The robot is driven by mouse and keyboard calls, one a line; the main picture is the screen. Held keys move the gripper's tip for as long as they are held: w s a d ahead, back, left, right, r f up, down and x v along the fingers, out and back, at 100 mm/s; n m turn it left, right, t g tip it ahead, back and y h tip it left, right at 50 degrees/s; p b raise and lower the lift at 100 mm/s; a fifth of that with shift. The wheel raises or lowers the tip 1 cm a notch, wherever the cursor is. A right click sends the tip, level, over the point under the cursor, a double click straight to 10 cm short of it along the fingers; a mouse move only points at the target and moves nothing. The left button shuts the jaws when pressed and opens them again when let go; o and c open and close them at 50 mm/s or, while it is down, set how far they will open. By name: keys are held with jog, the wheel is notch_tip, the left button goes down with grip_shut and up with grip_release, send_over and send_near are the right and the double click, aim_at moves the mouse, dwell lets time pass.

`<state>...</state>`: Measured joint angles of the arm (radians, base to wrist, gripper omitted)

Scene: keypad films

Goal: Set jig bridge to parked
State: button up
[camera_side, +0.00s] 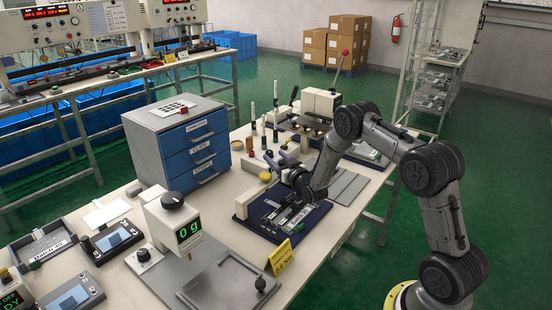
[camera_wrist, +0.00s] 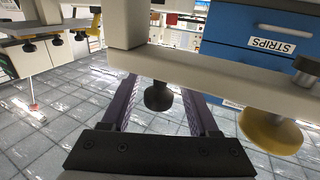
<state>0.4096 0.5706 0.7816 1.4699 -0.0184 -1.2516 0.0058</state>
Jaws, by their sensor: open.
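The jig bridge (camera_side: 248,202) is a pale cream beam at the left, back side of a dark blue jig base (camera_side: 268,229) in the side view. My arm covers part of the jig. In the wrist view, which looks upside down, the pale beam (camera_wrist: 225,78) crosses the picture. A black knob (camera_wrist: 158,97) projects from it. My gripper (camera_side: 281,161) is above the back of the jig in the side view. In the wrist view its purple fingers (camera_wrist: 160,100) are apart, with the knob between them in the picture. I cannot tell whether they touch it.
A blue drawer cabinet (camera_side: 192,152) stands behind the jig, left of my gripper. A yellow-topped knob (camera_side: 265,177) is close to the bridge. Several upright tools (camera_side: 263,125) stand behind.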

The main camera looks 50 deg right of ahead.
jog(key=v, duration=1.3)
jog(key=shift+s+a, duration=0.2)
jog(key=shift+s, duration=0.1)
jog(key=a+r+n+t+y, duration=0.1)
jog(key=a+r, duration=0.3)
jog(key=r, duration=0.6)
jog(key=a+r+n+t+y, duration=0.15)
jog(key=a+r, duration=0.35)
jog(key=r, duration=0.6)
jog(key=a+r+n+t+y, duration=0.15)
jog(key=a+r, duration=0.25)
jog(key=r, duration=0.6)
jog(key=s+a+g+y, duration=0.3)
jog(key=s+a+g, duration=0.25)
jog(key=s, duration=0.65)
jog(key=s+f+g, duration=0.9)
jog(key=s+f, duration=0.5)
jog(key=s, duration=0.2)
jog(key=shift+s+a, duration=0.3)
jog(key=shift+a, duration=0.1)
